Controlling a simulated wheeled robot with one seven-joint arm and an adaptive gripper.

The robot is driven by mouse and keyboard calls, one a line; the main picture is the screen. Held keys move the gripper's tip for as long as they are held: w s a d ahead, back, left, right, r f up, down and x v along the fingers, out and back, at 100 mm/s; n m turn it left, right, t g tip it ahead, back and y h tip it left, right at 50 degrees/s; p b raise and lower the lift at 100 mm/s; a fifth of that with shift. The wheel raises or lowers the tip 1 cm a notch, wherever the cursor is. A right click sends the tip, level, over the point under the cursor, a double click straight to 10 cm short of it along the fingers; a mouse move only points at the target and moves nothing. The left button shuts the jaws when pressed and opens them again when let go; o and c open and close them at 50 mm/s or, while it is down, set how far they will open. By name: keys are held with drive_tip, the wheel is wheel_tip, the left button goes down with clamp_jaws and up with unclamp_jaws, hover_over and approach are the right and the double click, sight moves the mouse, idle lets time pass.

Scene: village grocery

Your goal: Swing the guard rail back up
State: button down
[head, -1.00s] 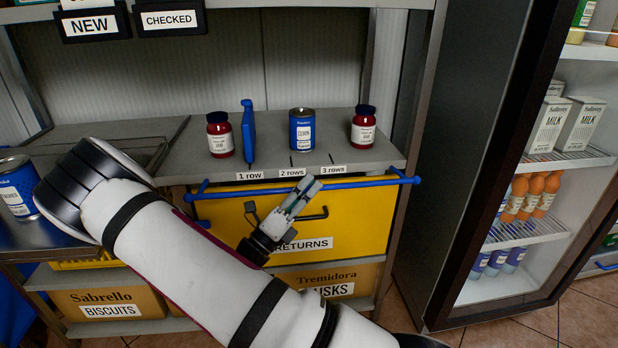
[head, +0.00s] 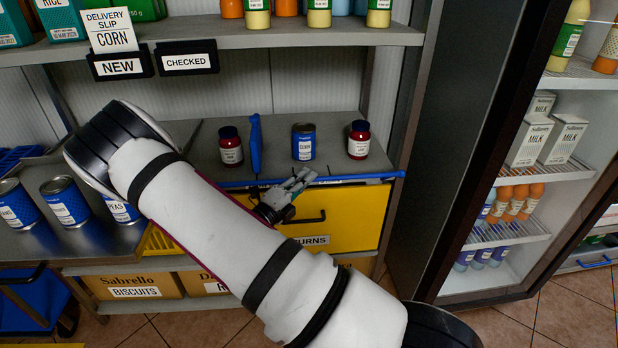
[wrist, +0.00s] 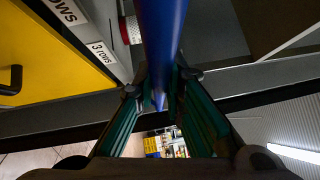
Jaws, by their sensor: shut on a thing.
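The blue guard rail (head: 362,178) runs along the front edge of the grey shelf (head: 335,166), above the yellow bin (head: 350,215). In the head view it covers the row labels. My gripper (head: 304,176) is at the rail's middle, seen from above with my arm reaching in from the lower right. In the wrist view the rail (wrist: 163,40) passes between the green-sided fingers of my gripper (wrist: 160,100), which is shut on it. Part of the rail's left side is hidden behind my arm and gripper.
On the shelf stand two red jars (head: 231,148) (head: 358,141), a blue can (head: 303,143) and an upright blue divider (head: 256,145). Blue cans (head: 65,202) stand on the left counter. An open-fronted fridge (head: 540,170) is at right. Upper shelf tags (head: 190,60) hang above.

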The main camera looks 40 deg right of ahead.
drive_tip(key=w+d+r+n+g+y+p, duration=0.1)
drive_tip(key=w+d+r+n+y+p, duration=0.2)
drive_tip(key=w+d+n+y+p, duration=0.1)
drive_tip(key=shift+w+n+y, duration=0.4)
drive_tip(key=shift+w+y, duration=0.3)
drive_tip(key=shift+w, duration=0.3)
drive_tip(key=c, duration=1.7)
unclamp_jaws()
drive_tip(key=shift+o, duration=0.2)
drive_tip(key=shift+a, duration=0.15)
drive_tip(key=v, duration=1.1)
drive_tip(key=shift+w+a, duration=0.15)
drive_tip(key=shift+a, duration=0.2)
